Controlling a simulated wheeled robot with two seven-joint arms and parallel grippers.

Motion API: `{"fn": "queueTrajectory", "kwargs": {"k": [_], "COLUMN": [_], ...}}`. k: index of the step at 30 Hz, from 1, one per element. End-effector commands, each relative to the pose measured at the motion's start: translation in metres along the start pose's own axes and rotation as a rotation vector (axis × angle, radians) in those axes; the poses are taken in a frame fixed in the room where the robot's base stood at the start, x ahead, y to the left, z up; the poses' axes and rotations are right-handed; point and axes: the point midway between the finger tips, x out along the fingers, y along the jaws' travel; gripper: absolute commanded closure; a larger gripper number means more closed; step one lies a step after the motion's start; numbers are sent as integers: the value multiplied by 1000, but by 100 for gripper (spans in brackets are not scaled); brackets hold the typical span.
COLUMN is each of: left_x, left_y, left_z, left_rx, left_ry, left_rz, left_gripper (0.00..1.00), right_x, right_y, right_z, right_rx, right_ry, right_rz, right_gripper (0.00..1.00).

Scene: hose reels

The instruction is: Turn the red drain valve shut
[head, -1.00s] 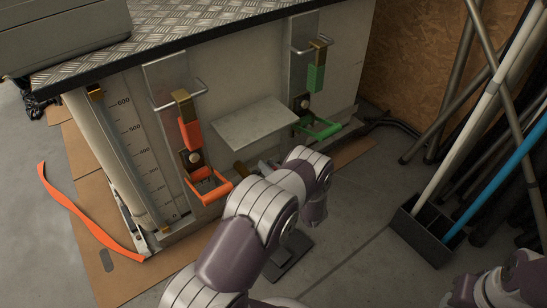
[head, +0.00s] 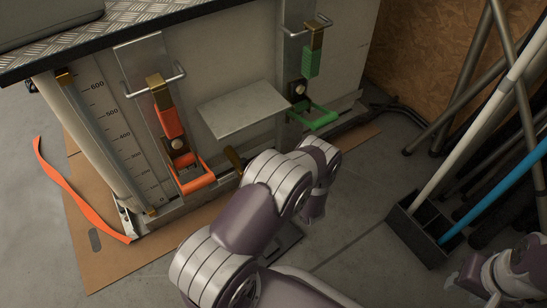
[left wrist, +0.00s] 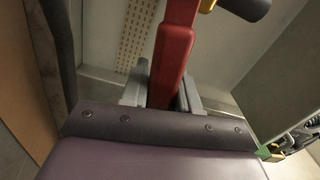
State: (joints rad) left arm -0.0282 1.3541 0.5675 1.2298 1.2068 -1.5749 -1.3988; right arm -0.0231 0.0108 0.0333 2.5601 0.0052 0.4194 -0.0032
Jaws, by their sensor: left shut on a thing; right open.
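A red lever (left wrist: 174,45), which looks like the drain valve's handle, runs up through the left wrist view. My left gripper (left wrist: 162,92) is shut on it, with one grey finger on each side. A dark rounded piece with a yellow part (left wrist: 235,7) shows at the lever's far end. In the head view my left arm covers the lever and the left fingers. A brass-coloured piece (head: 235,159) shows just left of the arm, low on the tank front. My right gripper (head: 458,288) is open and empty at the lower right, partly cut off, away from the tank.
The tank (head: 236,75) carries an orange-handled fitting (head: 192,178), a green-handled fitting (head: 320,117) and a metal shelf (head: 245,108). An orange strap (head: 78,200) lies on cardboard at left. Poles stand in a dark holder (head: 420,232) at right. The floor between is clear.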

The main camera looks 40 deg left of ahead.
Motion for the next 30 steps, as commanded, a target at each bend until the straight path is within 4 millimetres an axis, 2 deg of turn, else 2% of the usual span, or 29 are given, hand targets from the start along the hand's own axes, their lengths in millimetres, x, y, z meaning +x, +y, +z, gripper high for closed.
{"fn": "queueTrajectory", "kwargs": {"k": [3,12,28,29,30], "left_x": [-1,-1,-1,-1,-1], "left_y": [9,16,17,17,17], "left_z": [3,5,6,6,6], "left_rx": [67,163,183,183,183], "left_ry": [2,2,1,2,1], "left_rz": [3,3,3,3,3], "left_gripper": [100,100,100,60,49], "right_x": [7,12,13,13,13], "right_y": [0,0,0,0,0], "right_z": [1,1,2,2,2], "right_rx": [0,0,0,0,0], "right_ry": [0,0,0,0,0], "right_rz": [0,0,0,0,0], "right_gripper": [57,57,57,57,57]}}
